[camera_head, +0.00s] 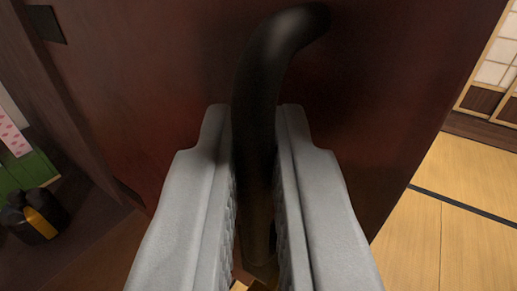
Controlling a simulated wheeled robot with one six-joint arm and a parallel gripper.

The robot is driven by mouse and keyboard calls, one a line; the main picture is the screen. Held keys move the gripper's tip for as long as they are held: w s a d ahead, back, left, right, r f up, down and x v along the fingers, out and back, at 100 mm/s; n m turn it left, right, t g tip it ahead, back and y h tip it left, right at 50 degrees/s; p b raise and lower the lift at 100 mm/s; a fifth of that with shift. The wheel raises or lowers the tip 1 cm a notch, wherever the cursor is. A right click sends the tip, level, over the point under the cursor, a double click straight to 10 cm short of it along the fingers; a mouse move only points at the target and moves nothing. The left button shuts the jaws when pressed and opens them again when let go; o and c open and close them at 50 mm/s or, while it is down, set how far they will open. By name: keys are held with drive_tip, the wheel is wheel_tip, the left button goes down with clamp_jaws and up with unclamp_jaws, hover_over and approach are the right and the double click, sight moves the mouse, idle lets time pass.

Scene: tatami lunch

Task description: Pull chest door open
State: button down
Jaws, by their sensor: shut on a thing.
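The chest door (170,70) is a dark reddish-brown panel that fills the middle of the view. A black curved handle (262,75) stands out from it and bends to the right at its top. My gripper (256,125) is shut on the handle, with one pale grey finger on each side of it. The lower part of the handle is partly hidden between the fingers. The door stands open at an angle, and the dark inside of the chest shows at the left.
Inside at the left are a green item (30,172), a pink-spotted white item (12,136) and a black-and-yellow object (38,217). Tatami floor (455,185) lies clear at the right, with sliding screens (497,65) behind it.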

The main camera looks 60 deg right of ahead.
drive_tip(key=shift+w+d+f, duration=0.1)
drive_tip(key=shift+f, duration=0.05)
drive_tip(key=c, duration=1.5)
unclamp_jaws()
drive_tip(key=shift+w+d, duration=0.1)
drive_tip(key=shift+w, duration=0.05)
drive_tip(key=v, duration=1.7)
drive_tip(key=shift+a, duration=0.3)
drive_tip(key=shift+d, duration=0.1)
